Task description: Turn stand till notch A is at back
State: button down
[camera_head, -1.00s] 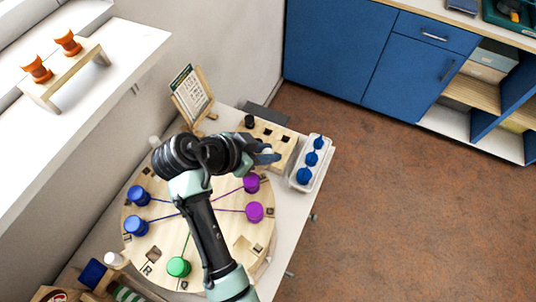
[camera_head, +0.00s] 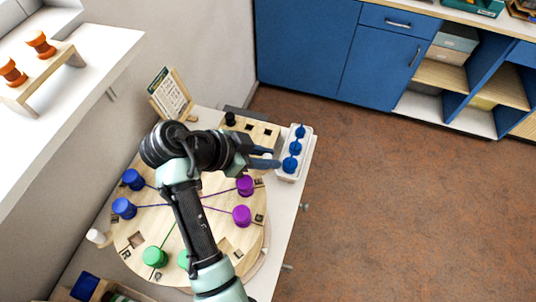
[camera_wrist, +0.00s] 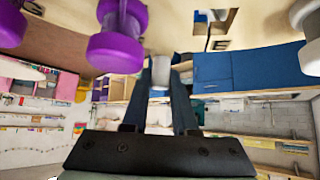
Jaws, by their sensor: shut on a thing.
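The stand (camera_head: 150,222) is a round wooden turntable with blue spools (camera_head: 123,208), purple spools (camera_head: 241,215) and green spools (camera_head: 155,256), joined by coloured lines. The purple spools (camera_wrist: 115,52) also show close up in the wrist view. A notch beside the letter R (camera_head: 125,253) lies at the stand's front left. A letter E (camera_wrist: 221,45) shows beside a dark notch in the wrist view. I cannot make out notch A. My gripper (camera_head: 268,162) is at the stand's back right, shut on a whitish post (camera_wrist: 160,70). Another white post (camera_head: 97,237) is at its left edge. My arm hides the stand's middle.
A wooden block with holes (camera_head: 262,133) and a white tray of blue beads (camera_head: 286,174) stand close behind and right of my gripper. A small easel card (camera_head: 170,94) is at the back. A dark blue box (camera_head: 85,286) is at the front left.

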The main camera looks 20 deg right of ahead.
dwell(0.4)
jog(key=c, duration=0.7)
grip_release()
jog(key=p+v, duration=0.1)
jog(key=v, duration=1.2)
jog(key=shift+w, duration=0.1)
